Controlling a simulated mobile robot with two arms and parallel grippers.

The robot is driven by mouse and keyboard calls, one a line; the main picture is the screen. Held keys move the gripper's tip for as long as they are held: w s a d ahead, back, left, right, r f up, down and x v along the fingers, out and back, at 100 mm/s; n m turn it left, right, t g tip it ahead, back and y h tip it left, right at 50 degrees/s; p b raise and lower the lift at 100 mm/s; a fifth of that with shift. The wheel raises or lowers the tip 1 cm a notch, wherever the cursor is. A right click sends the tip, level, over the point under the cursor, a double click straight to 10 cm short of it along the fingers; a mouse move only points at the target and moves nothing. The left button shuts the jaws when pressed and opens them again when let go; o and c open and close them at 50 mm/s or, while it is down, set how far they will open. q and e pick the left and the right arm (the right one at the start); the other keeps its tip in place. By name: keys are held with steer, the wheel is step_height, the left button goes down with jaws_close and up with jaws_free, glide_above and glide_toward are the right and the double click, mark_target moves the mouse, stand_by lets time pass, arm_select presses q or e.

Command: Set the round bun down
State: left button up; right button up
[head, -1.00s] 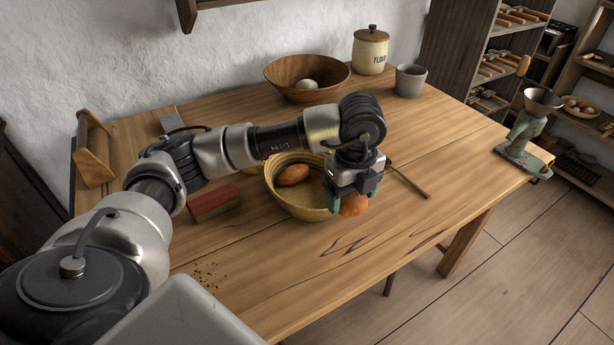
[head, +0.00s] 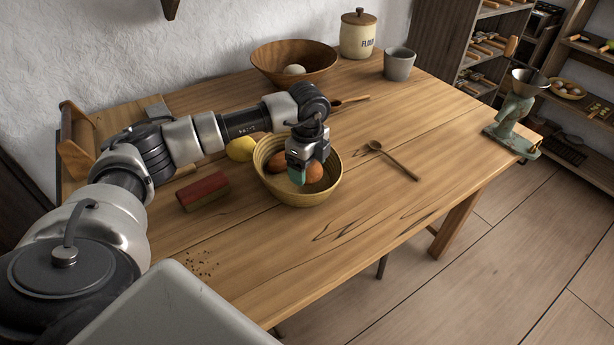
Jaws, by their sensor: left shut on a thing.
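My left gripper (head: 302,176) is inside the rim of the round woven basket (head: 298,199), pointing down. It is shut on the round bun (head: 314,171), an orange-brown bun that shows to the right of the fingers. Another brown bun (head: 277,162) lies in the basket to the left, partly hidden behind the gripper. Whether the round bun touches the basket's bottom is hidden. My right gripper is not in view.
A red block (head: 203,191) and a yellow fruit (head: 241,149) lie left of the basket. A wooden spoon (head: 397,162) lies to its right. A wooden bowl (head: 265,67), flour jar (head: 357,38) and grey cup (head: 399,65) stand behind.

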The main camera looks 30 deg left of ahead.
mark_target(307, 179)
arm_select(q)
steer(key=shift+a+f, duration=0.1)
steer(key=shift+f, duration=2)
steer(key=shift+f, duration=0.2)
steer(key=o, duration=0.6)
steer(key=shift+o, duration=0.2)
steer(key=shift+r, duration=0.1)
step_height(307, 179, up, 12)
steer(key=shift+r, duration=0.15)
